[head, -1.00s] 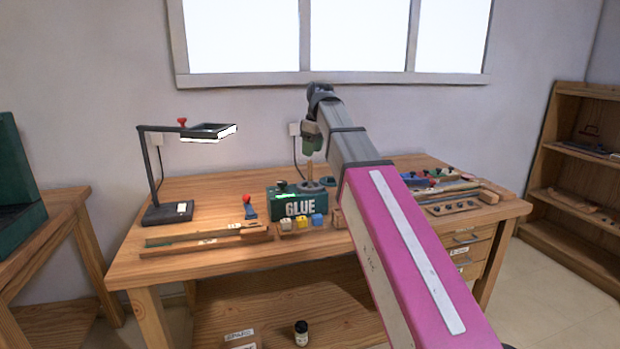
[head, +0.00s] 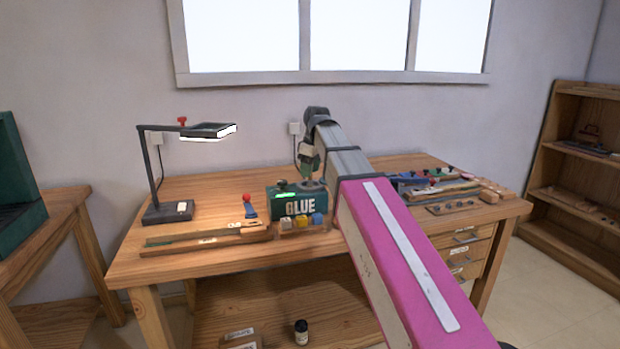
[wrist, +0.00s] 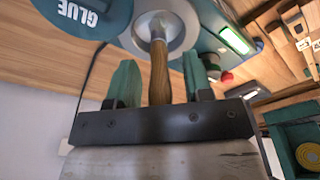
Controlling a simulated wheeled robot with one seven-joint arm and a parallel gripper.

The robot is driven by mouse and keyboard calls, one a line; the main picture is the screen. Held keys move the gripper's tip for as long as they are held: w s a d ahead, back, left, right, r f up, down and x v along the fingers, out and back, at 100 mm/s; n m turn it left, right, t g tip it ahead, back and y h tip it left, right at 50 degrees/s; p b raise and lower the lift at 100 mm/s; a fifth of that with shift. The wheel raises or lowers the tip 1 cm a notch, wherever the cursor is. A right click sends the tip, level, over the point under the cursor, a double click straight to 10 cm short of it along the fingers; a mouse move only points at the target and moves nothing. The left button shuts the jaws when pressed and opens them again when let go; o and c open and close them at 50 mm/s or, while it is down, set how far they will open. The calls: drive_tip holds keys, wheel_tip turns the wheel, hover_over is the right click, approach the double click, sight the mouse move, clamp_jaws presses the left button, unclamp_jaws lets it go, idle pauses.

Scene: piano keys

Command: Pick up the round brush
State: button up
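The round brush (wrist: 158,72) stands in the round opening of the teal glue heater (head: 300,208), its wooden handle pointing up. The heater also shows in the wrist view (wrist: 75,14), with its GLUE label and a lit green display. My gripper (wrist: 160,62) is open, with its two green fingers on either side of the brush handle and gaps visible on both sides. In the head view my gripper (head: 309,165) is low over the heater and hides most of the brush. The bristles are hidden inside the heater.
A black lamp (head: 155,175) stands on the bench left of the heater. A blue tool with a red top (head: 249,207) is between them. Several tools (head: 450,185) lie at the right.

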clamp_jaws()
drive_tip(key=shift+r, duration=0.1)
